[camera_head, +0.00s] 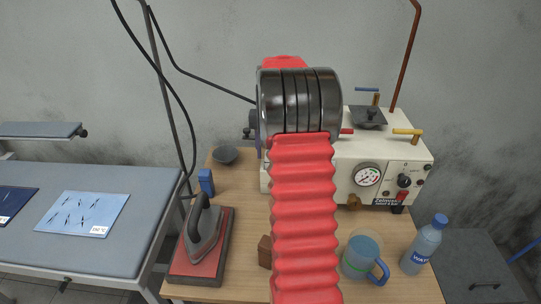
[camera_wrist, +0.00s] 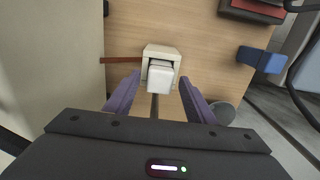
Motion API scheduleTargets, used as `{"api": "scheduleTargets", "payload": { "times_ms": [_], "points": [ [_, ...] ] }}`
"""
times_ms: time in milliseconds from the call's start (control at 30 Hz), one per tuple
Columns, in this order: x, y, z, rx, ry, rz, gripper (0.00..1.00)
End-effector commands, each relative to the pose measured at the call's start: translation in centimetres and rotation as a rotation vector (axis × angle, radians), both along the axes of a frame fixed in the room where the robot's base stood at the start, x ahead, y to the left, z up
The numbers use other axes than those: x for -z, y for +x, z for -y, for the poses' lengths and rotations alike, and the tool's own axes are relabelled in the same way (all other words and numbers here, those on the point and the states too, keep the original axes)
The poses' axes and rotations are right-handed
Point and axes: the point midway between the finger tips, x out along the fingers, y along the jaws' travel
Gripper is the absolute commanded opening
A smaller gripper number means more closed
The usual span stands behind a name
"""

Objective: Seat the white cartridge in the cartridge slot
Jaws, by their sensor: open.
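In the wrist view, a small white block, which looks like the white cartridge (camera_wrist: 160,78), sits at a cream box-shaped holder (camera_wrist: 162,51), which looks like the cartridge slot. The block shows against the near side of the holder. From above I cannot tell how deep it sits. My gripper (camera_wrist: 160,80) is open, with one purple finger on each side of the white block. A gap shows between each finger and the block, so neither visibly touches it.
The cream pneumatic unit (camera_head: 387,148) with gauge stands at the table's back right. An iron (camera_head: 206,230), a blue block (camera_head: 206,182), a dark bowl (camera_head: 226,154), a mug (camera_head: 362,257) and a water bottle (camera_head: 424,244) stand around. In the wrist view a brown strip (camera_wrist: 118,60) lies beside the holder.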

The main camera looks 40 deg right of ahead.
Motion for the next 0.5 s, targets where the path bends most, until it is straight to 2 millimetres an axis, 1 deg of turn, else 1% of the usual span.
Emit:
{"api": "scheduleTargets", "payload": {
  "times_ms": [33,300,500],
  "points": [
    [-0.9,0.0,0.0,0.000,-0.002,0.002,0.50],
    [-5.5,0.1,0.0,0.000,-0.002,0.003,0.50],
    [-8.6,0.0,0.0,0.000,-0.001,0.001,0.50]
  ]
}}
